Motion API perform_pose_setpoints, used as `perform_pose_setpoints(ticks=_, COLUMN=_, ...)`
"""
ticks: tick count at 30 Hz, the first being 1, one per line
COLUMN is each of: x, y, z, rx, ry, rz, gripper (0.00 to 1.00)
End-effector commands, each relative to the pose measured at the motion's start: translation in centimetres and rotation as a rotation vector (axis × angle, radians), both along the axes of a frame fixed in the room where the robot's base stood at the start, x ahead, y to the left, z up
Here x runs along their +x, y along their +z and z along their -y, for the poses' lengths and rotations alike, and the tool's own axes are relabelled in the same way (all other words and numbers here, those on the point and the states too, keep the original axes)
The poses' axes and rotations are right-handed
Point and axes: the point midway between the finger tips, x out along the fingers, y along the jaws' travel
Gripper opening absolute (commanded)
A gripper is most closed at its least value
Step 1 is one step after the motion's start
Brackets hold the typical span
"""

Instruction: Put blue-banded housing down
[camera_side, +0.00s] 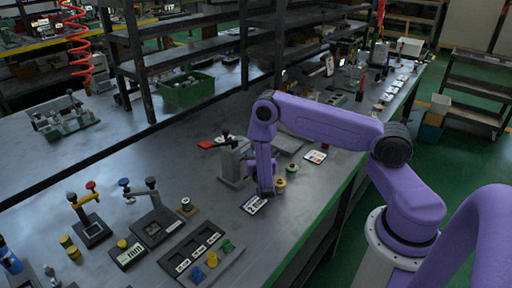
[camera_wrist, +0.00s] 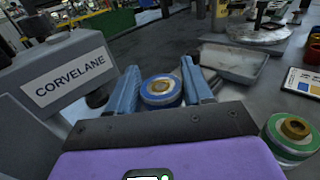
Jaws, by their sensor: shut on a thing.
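The blue-banded housing (camera_wrist: 161,90), a short round part with a blue band and a brass-coloured centre, is between the two blue fingers of my gripper (camera_wrist: 165,86) in the wrist view. The fingers are shut on it from both sides. In the side view my gripper (camera_side: 265,190) points down, low over the bench near its front edge. The housing cannot be made out there. Whether its underside touches the bench cannot be told.
A grey block marked CORVELANE (camera_wrist: 68,72) stands close left of my gripper in the wrist view. A green-banded housing (camera_wrist: 289,138) is close right. A shallow grey tray (camera_wrist: 233,63) and a colour-patched card (camera_wrist: 303,82) lie beyond. A slotted dark board (camera_side: 193,252) lies nearer the side camera.

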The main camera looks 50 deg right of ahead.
Motion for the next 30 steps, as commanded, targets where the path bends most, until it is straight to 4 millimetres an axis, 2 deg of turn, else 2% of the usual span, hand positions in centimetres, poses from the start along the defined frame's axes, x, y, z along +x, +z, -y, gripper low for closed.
perform_pose_setpoints(ticks=5, x=0.9, y=0.0, z=1.0, rx=0.001, ry=-0.003, rz=0.002, gripper=0.09)
perform_pose_setpoints(ticks=12, x=3.3, y=0.1, z=3.4, rx=-0.001, ry=-0.002, rz=0.002, gripper=0.09)
perform_pose_setpoints(ticks=15, x=3.2, y=-0.7, z=3.1, rx=-0.001, ry=0.002, rz=-0.001, gripper=0.09)
perform_pose_setpoints(ticks=28, x=3.2, y=-1.2, z=3.1, rx=-0.001, ry=0.001, rz=-0.001, gripper=0.09)
perform_pose_setpoints(ticks=29, x=3.1, y=-1.2, z=3.1, rx=0.0, ry=0.001, rz=-0.001, gripper=0.6)
perform_pose_setpoints(ticks=30, x=3.1, y=-1.2, z=3.1, rx=0.0, ry=0.001, rz=-0.001, gripper=0.73)
